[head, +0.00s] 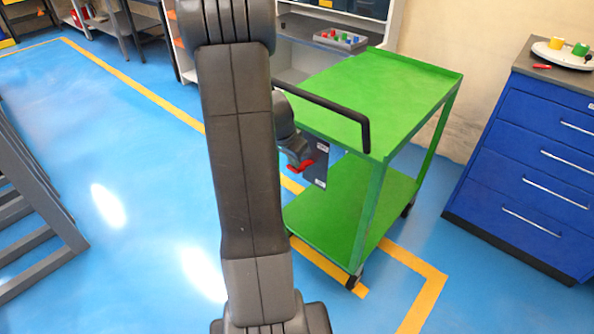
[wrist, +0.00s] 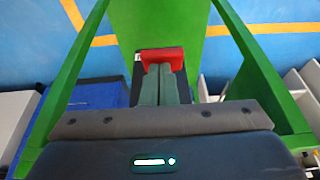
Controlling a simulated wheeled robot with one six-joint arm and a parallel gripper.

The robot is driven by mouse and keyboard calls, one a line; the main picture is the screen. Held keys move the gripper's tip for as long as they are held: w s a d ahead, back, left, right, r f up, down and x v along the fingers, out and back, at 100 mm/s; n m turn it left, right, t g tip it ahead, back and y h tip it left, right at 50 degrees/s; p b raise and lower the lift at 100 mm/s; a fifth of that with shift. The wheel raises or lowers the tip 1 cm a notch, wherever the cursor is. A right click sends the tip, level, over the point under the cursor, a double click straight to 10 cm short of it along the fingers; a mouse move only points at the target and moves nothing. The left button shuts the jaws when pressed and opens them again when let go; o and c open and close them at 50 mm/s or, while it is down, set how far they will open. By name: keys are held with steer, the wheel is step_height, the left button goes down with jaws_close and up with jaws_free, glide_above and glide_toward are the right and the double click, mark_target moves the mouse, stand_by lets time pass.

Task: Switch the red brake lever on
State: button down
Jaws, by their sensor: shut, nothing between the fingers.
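The red brake lever (head: 320,161) is on a dark panel (head: 315,178) at the handle end of the green cart (head: 335,90). In the wrist view the red lever (wrist: 162,55) lies just beyond my fingertips. My gripper (wrist: 161,70) is shut, with nothing between the fingers. Its tips reach the near edge of the lever in the picture; I cannot tell whether they touch it. In the head view my arm and wrist hide part of the panel and lever.
The cart's black push handle (head: 335,106) juts out beside my wrist. A blue drawer cabinet (head: 530,160) stands at the right, and grey metal frames (head: 35,215) stand at the left. Blue floor between the frames and cart is clear.

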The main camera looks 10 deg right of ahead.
steer(key=b, duration=0.1)
steer(key=f+b, duration=0.1)
steer(key=a+f+b, duration=0.1)
steer(key=shift+s+f, duration=0.15)
steer(key=shift+s, duration=0.15)
step_height(320, 180, down, 8)
steer(key=b, duration=1)
steer(key=shift+s+a+r, duration=0.2)
